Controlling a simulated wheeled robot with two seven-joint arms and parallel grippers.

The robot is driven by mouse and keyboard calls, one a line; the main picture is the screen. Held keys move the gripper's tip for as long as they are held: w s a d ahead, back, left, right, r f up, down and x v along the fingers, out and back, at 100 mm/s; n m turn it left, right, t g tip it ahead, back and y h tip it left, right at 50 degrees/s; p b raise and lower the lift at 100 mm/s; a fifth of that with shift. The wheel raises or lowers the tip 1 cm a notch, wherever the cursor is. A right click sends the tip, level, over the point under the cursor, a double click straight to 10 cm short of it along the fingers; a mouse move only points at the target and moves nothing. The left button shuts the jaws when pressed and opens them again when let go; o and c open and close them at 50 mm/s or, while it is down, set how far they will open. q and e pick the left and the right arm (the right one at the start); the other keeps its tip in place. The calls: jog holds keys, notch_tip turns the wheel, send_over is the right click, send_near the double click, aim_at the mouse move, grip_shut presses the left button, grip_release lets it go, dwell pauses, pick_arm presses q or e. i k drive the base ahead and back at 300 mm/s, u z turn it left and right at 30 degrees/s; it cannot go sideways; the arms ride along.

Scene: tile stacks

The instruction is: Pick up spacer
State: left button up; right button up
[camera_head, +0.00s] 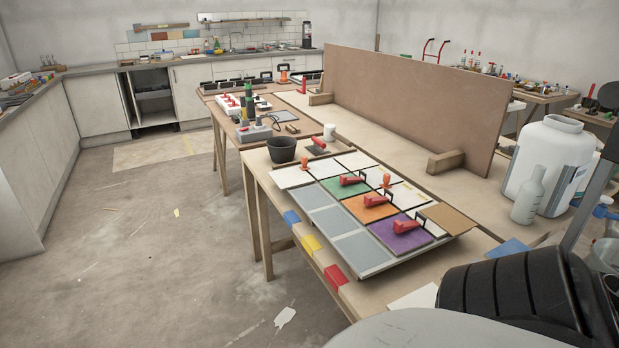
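A tile board (372,275) lies on the near wooden table, with white, grey, green, orange and purple tiles on it. Two small orange upright pieces, which may be spacers, stand on it: one at the back left (305,163) and one near the middle right (387,181). I cannot tell for sure which piece is the spacer. Red-handled tools lie on the green tile (351,181), the orange tile (375,200) and the purple tile (406,226). Neither of my grippers is in view.
A black bucket (281,150) and white cup (329,132) stand behind the tiles. A brown upright panel (410,105) borders the table's back. A large white tub (548,165) and grey bottle (528,196) stand at right. The floor (150,240) at left is mostly clear.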

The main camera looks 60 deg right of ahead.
aim_at(386, 179)
jog(key=u, duration=0.15)
jog(key=i, duration=2.4)
jog(key=z, duration=2.95)
